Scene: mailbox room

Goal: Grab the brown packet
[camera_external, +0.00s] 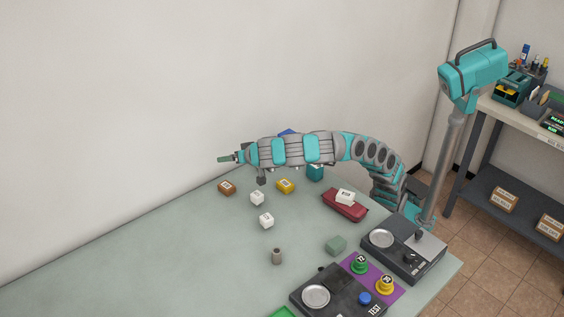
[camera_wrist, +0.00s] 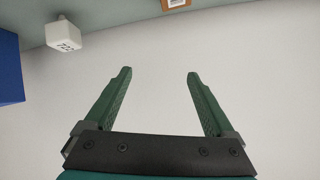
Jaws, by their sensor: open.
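The brown packet (camera_external: 227,187) is a small box with a white label, lying on the table near the wall, at the left of the small blocks. In the wrist view, part of the brown packet (camera_wrist: 175,4) shows at the top edge, cut off by the frame. My gripper (camera_external: 225,159) is raised above the table, over and apart from the packet, pointing left. In the wrist view, my gripper (camera_wrist: 159,75) has its two green fingers spread wide with nothing between them, only the pale wall behind.
White cubes (camera_external: 257,198) and a yellow block (camera_external: 285,186) stand right of the packet. A red case (camera_external: 345,206) with a white box and two scales (camera_external: 402,250) are farther right. The wall (camera_external: 110,120) runs behind the table. The table's left part is clear.

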